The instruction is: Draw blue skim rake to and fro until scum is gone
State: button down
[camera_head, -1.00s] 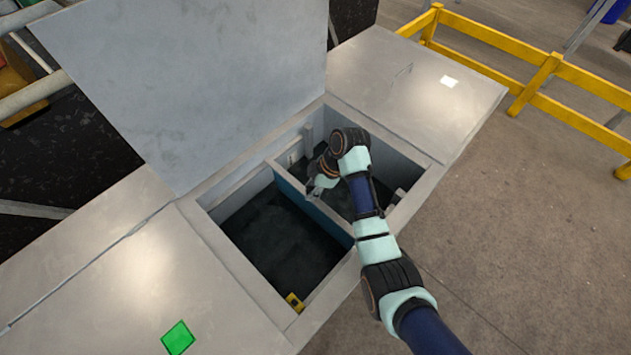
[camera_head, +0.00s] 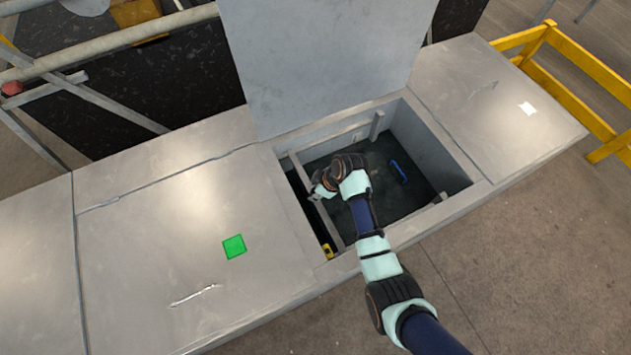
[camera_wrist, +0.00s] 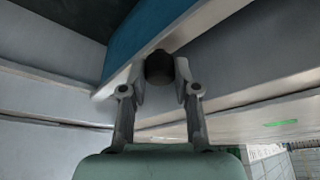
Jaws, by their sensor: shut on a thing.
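The blue skim rake shows as a crosspiece spanning the tank opening (camera_head: 452,150), with a pale top edge (camera_head: 332,228). In the wrist view its blue face (camera_wrist: 150,28) hangs below that edge. My gripper (camera_head: 318,190) is at the rake, near the tank's left end. In the wrist view my gripper (camera_wrist: 160,88) is shut on a dark round-ended grip (camera_wrist: 160,66) at the rake's edge. Dark liquid (camera_head: 412,200) fills the area right of the rake; I cannot make out scum on it. My arm hides part of the surface.
A small blue bar (camera_head: 398,172) lies in the right part of the tank. A yellow item (camera_head: 328,251) sits at its front left. The raised grey lid (camera_head: 320,60) stands behind. Flat metal tops flank the opening; the left has a green square (camera_head: 234,246). A yellow rail (camera_head: 590,65) stands right.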

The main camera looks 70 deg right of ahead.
jog(key=shift+w+a, duration=0.1)
jog(key=c, duration=0.9)
grip_release()
jog(key=shift+w+a, duration=0.15)
jog(key=shift+o, duration=0.2)
jog(key=v, duration=1.2)
